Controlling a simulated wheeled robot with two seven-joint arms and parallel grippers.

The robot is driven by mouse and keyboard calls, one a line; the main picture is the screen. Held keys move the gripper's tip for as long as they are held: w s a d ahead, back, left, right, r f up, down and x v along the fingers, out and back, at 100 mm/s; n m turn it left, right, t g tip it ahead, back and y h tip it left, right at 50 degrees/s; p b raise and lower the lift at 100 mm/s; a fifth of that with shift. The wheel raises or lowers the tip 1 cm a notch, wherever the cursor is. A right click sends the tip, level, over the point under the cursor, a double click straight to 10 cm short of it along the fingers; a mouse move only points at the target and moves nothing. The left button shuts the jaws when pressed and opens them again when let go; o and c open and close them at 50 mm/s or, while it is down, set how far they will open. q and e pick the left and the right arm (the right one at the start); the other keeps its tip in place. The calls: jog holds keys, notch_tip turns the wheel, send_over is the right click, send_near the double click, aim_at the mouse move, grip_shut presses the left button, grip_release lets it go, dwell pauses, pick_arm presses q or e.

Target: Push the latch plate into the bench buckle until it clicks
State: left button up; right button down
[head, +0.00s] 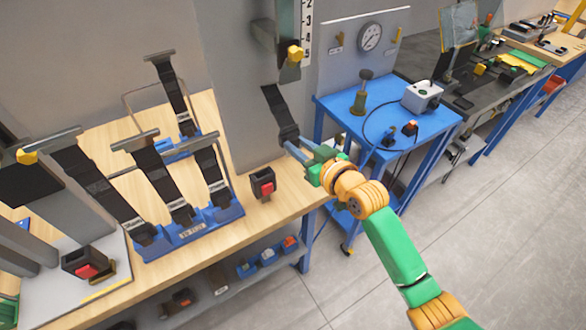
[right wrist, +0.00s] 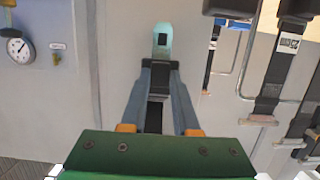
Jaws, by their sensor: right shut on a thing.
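My right gripper (head: 291,147) is shut at the lower end of a black webbing strap (head: 279,110), above the wooden bench's right end. In the right wrist view, the gripper (right wrist: 158,68) holds the latch plate (right wrist: 161,43), a pale metal tongue with a dark slot, which sticks out past the fingertips. In the head view I cannot make out the tongue clearly. The bench buckle (head: 263,186), a black block with a red button, stands on the bench below and left of the gripper, apart from it. My left gripper is not in view.
A blue rack (head: 195,232) with several black straps stands left of the buckle. Another red-button buckle (head: 84,263) sits farther left. A blue table (head: 425,125) with tools stands right. Bare bench top (head: 285,205) surrounds the bench buckle's right side.

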jog(key=s+a+p, duration=0.2)
jog(key=s+a, duration=0.3)
jog(key=a, duration=0.1)
jog(key=shift+a, duration=0.25)
dwell(0.3)
dwell(1.3)
jog(key=shift+f, duration=0.35)
jog(key=shift+f+b, duration=2)
jog(key=shift+f, duration=0.65)
jog(key=c, duration=0.6)
grip_release()
jog(key=shift+r, duration=0.1)
